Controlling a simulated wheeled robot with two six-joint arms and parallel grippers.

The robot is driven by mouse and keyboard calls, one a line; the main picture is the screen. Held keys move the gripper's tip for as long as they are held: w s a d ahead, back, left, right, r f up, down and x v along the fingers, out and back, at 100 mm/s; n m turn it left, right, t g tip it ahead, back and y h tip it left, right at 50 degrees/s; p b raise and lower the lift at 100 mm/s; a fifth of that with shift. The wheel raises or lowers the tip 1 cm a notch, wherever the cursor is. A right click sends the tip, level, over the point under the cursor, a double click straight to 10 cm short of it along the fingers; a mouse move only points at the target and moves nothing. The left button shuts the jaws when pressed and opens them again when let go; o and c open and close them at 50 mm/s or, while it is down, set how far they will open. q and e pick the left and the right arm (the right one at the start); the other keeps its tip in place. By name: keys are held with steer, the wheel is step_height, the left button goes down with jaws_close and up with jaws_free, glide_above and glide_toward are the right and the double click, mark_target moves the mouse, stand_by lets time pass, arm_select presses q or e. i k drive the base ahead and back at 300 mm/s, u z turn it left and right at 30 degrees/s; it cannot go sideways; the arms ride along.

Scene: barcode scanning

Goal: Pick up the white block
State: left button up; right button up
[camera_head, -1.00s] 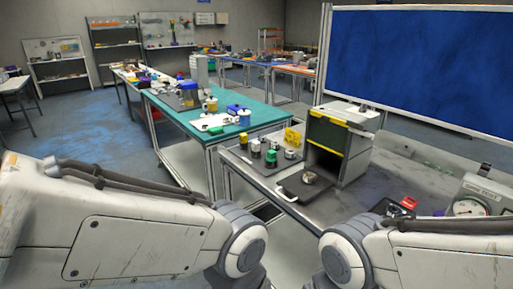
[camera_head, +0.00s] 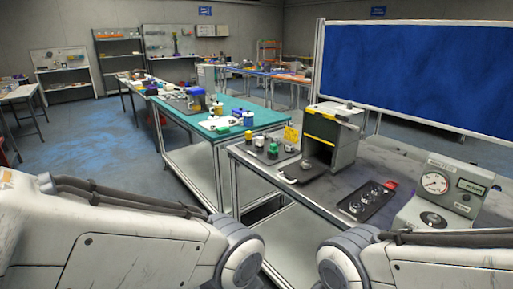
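I cannot make out a white block for certain in the head view. The grey table (camera_head: 352,173) ahead of me carries a dark mat with several small black, green and white-topped items, among them a green-topped one (camera_head: 273,149). A small metal-looking part (camera_head: 306,165) lies on a dark plate in front of the open grey box machine (camera_head: 333,138). My two white arms come in at the lower left and lower right. Both of their grippers are outside the picture.
A black tray (camera_head: 381,190) with several round parts and a grey gauge box (camera_head: 442,189) stand at the right. A teal-topped table (camera_head: 255,117) with clutter stands behind, left of centre. A blue board (camera_head: 420,75) stands behind the grey table. Floor is open at left.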

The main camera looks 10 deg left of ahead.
mark_target(259, 139)
steer(key=u, duration=0.75)
steer(key=i, duration=0.75)
steer(key=u, duration=0.9)
steer(key=i, duration=2.45)
steer(key=z, duration=1.4)
steer(key=i, duration=0.6)
steer(key=z, duration=0.65)
